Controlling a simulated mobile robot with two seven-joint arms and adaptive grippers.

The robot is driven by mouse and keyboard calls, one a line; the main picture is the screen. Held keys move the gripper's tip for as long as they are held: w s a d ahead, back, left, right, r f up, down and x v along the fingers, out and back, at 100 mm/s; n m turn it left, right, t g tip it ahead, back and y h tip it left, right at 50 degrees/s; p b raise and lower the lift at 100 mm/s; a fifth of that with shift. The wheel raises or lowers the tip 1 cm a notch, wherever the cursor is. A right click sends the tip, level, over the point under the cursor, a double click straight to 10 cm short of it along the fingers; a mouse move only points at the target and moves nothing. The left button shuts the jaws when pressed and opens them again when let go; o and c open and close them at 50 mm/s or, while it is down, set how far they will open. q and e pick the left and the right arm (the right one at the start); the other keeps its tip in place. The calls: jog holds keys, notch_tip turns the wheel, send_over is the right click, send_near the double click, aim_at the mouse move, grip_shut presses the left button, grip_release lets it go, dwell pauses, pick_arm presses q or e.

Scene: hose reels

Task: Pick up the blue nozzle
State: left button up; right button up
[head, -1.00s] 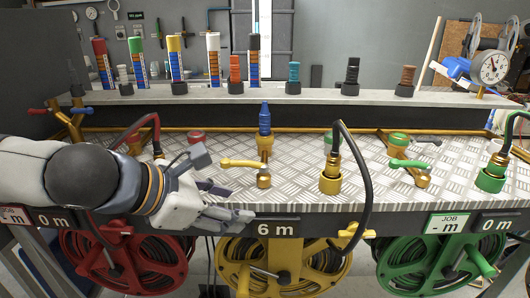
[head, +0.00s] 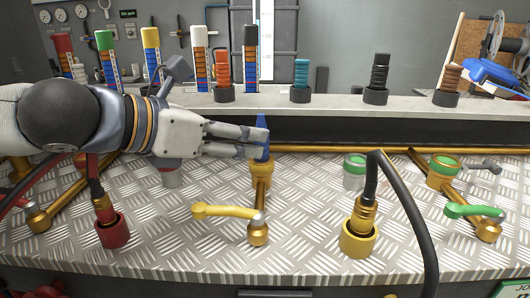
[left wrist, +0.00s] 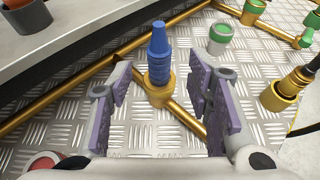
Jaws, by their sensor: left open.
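The blue nozzle (head: 262,137) stands upright in a brass socket (head: 262,171) on the yellow line, on the metal tread plate. It also shows in the left wrist view (left wrist: 159,55), ahead of the fingers and roughly midway between them. My left gripper (head: 258,140) reaches in from the left in the head view, its fingertips overlapping the nozzle there. In the left wrist view its jaws (left wrist: 160,105) are apart, with nothing held. The lower part of the nozzle is partly hidden by the fingers in the head view. My right gripper is not in view.
A yellow-handled valve (head: 228,212) lies in front of the socket. A black hose with a brass fitting (head: 359,228) rises to the right. A raised grey ledge (head: 420,110) behind carries an orange nozzle (head: 223,75), a teal nozzle (head: 301,78) and others.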

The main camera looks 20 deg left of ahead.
pick_arm(q)
jog(key=b+x, duration=0.1)
jog(key=x, duration=0.4)
jog(key=shift+w+d+f+b, duration=0.15)
jog(key=shift+w+f+b, duration=0.1)
jog(key=shift+b, duration=0.15)
jog(key=shift+w+r, duration=0.1)
jog(key=shift+w, duration=0.05)
jog(key=shift+r, duration=0.15)
jog(key=shift+c, duration=0.6)
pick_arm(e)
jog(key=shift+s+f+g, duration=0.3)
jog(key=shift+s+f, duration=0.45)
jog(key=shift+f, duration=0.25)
pick_arm(q)
grip_shut()
